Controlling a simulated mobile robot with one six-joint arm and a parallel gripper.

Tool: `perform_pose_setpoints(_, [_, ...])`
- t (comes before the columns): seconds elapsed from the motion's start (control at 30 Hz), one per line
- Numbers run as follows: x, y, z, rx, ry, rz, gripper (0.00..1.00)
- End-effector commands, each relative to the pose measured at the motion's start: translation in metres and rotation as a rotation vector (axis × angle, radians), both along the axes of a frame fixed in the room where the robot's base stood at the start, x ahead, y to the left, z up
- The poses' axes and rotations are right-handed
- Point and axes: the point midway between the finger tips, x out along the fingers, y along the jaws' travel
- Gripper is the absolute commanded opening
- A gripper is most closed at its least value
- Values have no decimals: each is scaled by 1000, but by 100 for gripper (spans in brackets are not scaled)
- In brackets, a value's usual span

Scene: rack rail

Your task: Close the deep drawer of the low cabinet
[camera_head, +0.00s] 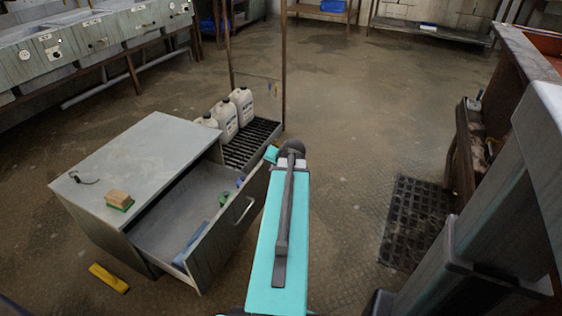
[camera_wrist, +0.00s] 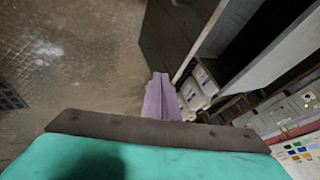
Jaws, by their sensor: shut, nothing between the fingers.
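The low grey cabinet (camera_head: 140,160) stands at the left in the head view. Its deep drawer (camera_head: 165,222) is pulled well out toward the lower right, with a blue item and some small green and blue items inside. The drawer front (camera_head: 215,240) carries a pale bar handle (camera_head: 240,211). My teal arm reaches forward just right of the drawer front and hides my fingers in that view. In the wrist view my gripper (camera_wrist: 161,84) shows two purple fingers, shut and empty. A dark panel lies just beyond the fingertips; I cannot tell whether they touch it.
White jugs (camera_head: 226,118) stand by a black slatted rack (camera_head: 252,142) behind the drawer, near a thin brown post (camera_head: 283,60). A sponge-like block (camera_head: 118,199) lies on the cabinet top. A yellow object (camera_head: 108,278) and a black mat (camera_head: 412,220) lie on the floor.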

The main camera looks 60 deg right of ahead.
Motion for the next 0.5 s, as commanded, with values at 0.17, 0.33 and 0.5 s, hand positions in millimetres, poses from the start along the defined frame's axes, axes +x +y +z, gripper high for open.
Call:
perform_pose_setpoints(0.17, [13,-12,-24,1,0,0,0])
perform_pose_setpoints(0.33, [24,-21,-42,0,0,-1,0])
perform_pose_setpoints(0.5, [39,-26,-54,0,-1,1,0])
